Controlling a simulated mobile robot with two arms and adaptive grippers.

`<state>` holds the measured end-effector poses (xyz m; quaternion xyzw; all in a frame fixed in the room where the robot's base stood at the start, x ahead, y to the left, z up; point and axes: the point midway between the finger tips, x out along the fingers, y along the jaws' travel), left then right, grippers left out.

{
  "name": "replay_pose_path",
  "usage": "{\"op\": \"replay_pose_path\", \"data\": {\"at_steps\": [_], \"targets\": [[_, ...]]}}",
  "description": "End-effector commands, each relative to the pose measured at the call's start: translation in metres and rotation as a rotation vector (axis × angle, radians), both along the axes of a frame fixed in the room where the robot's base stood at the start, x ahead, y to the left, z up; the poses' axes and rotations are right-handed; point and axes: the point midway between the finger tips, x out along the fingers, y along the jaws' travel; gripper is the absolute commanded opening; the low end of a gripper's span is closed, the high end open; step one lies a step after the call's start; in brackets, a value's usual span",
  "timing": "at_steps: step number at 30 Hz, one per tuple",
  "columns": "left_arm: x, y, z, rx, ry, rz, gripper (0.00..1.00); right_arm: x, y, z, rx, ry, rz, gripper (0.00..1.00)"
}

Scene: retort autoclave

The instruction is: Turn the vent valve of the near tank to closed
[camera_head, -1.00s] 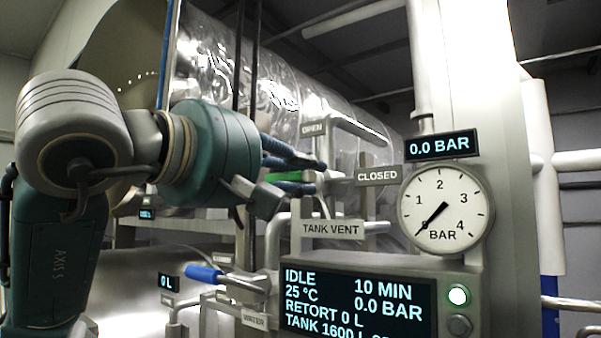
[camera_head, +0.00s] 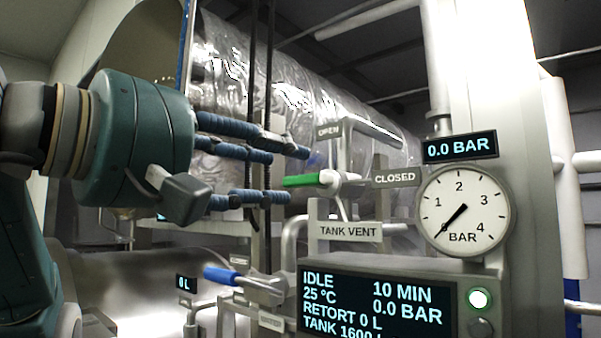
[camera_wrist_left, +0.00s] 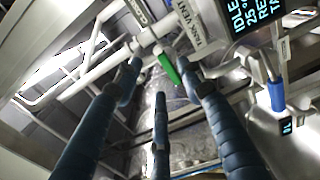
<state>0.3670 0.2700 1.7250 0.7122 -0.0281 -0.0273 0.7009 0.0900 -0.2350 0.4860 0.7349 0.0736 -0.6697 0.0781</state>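The tank vent valve has a green lever (camera_head: 303,181) lying about level, pointing left from its pale hub (camera_head: 329,182). No grip on the lever shows. In the left wrist view the green lever (camera_wrist_left: 170,69) appears between the spread fingertips (camera_wrist_left: 160,85). My right gripper is out of view.
A gauge (camera_head: 463,211) reads near zero beside a 0.0 BAR display (camera_head: 460,147). A control panel (camera_head: 376,303) shows IDLE. A blue-handled valve (camera_head: 221,275) sits lower left. The large shiny tank (camera_head: 270,80) and dark vertical rods (camera_head: 269,70) stand behind the fingers.

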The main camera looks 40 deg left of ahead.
Motion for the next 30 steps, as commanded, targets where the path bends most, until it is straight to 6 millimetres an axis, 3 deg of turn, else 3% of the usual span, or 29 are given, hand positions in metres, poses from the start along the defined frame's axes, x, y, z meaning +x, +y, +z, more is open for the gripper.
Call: {"op": "replay_pose_path", "data": {"at_steps": [3, 8, 30], "targets": [[-0.018, 0.001, 0.001, 0.001, -0.002, -0.001, 0.4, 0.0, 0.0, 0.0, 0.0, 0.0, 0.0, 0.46], [-0.029, 0.002, 0.0, 0.001, 0.001, -0.001, 0.4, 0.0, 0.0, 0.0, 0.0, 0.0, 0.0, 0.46], [-0.03, 0.002, 0.0, 0.001, 0.001, 0.0, 0.4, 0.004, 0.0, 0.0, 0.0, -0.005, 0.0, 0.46]]}}
